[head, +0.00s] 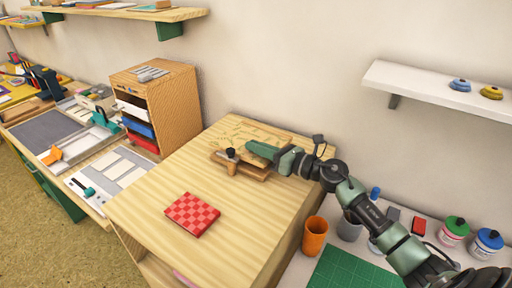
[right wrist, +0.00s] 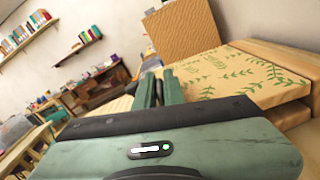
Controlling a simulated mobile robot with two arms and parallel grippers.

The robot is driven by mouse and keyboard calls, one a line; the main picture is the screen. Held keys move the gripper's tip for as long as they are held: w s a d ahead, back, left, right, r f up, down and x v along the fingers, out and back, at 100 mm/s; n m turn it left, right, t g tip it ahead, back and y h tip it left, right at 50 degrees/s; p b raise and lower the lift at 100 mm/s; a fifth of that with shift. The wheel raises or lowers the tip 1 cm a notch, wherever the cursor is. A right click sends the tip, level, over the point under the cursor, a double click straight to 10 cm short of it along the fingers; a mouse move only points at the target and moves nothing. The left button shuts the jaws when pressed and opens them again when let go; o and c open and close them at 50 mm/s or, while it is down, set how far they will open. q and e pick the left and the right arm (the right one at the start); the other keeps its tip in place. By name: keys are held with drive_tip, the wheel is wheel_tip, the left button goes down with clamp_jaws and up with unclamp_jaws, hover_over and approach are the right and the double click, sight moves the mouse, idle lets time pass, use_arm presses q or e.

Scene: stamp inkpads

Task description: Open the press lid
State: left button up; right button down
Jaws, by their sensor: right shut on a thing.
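The wooden press (head: 218,158) stands on the light wooden table top toward the wall. Its lid (head: 238,128) is a board with a green leaf pattern; the lid also shows at the right in the right wrist view (right wrist: 245,75). A dark knob (head: 231,153) is at the press's front left. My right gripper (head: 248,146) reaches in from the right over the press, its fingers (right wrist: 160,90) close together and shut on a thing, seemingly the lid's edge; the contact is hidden. My arm covers part of the press. My left gripper is not in view.
A red checked block (head: 192,214) lies on the table in front of the press. A wooden drawer cabinet (head: 175,95) stands behind left. An orange cup (head: 315,236) and a green mat (head: 352,272) are on the right. A white shelf (head: 430,88) hangs above.

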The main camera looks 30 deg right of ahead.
drive_tip(key=w+d+r+m+p, duration=0.3)
drive_tip(key=w+d+r+m, duration=0.1)
drive_tip(key=d+m, duration=0.3)
drive_tip(key=w+d+r+m+p, duration=0.3)
drive_tip(key=d+r+m, duration=0.3)
drive_tip(key=m, duration=0.3)
drive_tip(key=shift+w+d+m, duration=0.4)
drive_tip(key=shift+w+d, duration=0.1)
drive_tip(key=shift+w, duration=0.1)
